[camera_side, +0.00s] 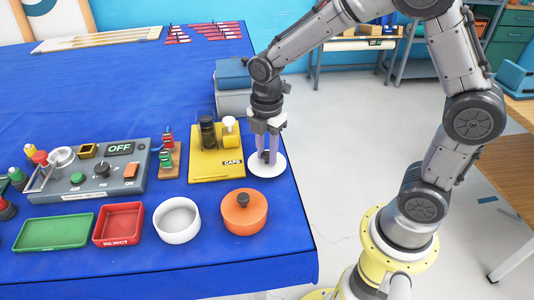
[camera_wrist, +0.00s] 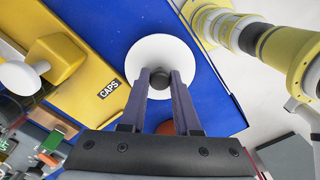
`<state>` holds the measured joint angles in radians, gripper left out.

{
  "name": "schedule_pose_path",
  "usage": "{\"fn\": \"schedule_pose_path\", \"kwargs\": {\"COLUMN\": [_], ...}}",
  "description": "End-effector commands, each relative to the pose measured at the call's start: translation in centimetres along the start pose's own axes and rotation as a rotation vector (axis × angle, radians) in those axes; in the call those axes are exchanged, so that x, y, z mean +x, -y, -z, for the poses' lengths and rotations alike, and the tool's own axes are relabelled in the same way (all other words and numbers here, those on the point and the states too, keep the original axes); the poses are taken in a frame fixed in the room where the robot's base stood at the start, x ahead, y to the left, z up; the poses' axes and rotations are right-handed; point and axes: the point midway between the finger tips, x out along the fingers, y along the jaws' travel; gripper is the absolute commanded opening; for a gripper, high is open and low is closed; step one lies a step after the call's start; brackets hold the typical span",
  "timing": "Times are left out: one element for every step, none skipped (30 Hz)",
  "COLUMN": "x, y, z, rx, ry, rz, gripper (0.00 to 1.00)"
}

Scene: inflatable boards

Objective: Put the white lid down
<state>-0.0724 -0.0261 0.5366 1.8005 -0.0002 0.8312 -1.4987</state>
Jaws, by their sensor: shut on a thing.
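The white lid (camera_side: 267,165) is a round disc with a dark knob, at the right part of the blue table, just right of the yellow caps board. My gripper (camera_side: 268,157) points down and is shut on the lid's knob. In the wrist view the lid (camera_wrist: 150,52) lies ahead of my fingertips (camera_wrist: 160,80), which close around the dark knob. I cannot tell whether the lid touches the table. An open white pot (camera_side: 177,220) stands in front and to the left. An orange pot with its lid on (camera_side: 244,212) stands in front of the white lid.
The yellow caps board (camera_side: 216,165) holds a black and a white cap. A red reject tray (camera_side: 118,224), a green tray (camera_side: 52,233) and a grey control panel (camera_side: 90,180) lie further left. Grey and blue boxes (camera_side: 233,90) stand behind. The table's right edge is close.

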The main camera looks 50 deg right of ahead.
Motion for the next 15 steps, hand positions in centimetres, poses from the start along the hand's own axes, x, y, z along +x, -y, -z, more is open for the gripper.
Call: {"fn": "schedule_pose_path", "kwargs": {"x": [0.47, 0.64, 0.78, 0.82, 0.83, 0.82, 0.81, 0.81, 0.80, 0.80, 0.82, 0.90, 0.99, 1.08, 1.20], "y": [0.04, 0.02, 0.01, 0.01, 0.01, 0.01, 0.01, 0.01, 0.01, 0.01, 0.02, 0.03, 0.04, 0.04, 0.05], "z": [0.00, 0.00, 0.00, 0.00, 0.00, 0.00, 0.00, 0.00, 0.00, 0.00, 0.00, 0.00, 0.00, 0.00, 0.00], "rx": [0.000, 0.000, 0.000, 0.000, 0.000, 0.000, 0.000, 0.000, 0.000, 0.000, 0.000, 0.000, 0.000, 0.000, 0.000], "ry": [0.000, 0.000, 0.000, 0.000, 0.000, 0.000, 0.000, 0.000, 0.000, 0.000, 0.000, 0.000, 0.000, 0.000, 0.000], "rz": [0.001, 0.000, -0.001, -0.001, -0.001, -0.001, -0.001, -0.001, -0.001, -0.001, -0.001, 0.000, 0.000, 0.000, 0.001], "gripper": [0.00, 0.00, 0.00, 0.00, 0.00, 0.00, 0.00, 0.00, 0.00, 0.00, 0.00, 0.00, 0.00, 0.00, 0.00]}}
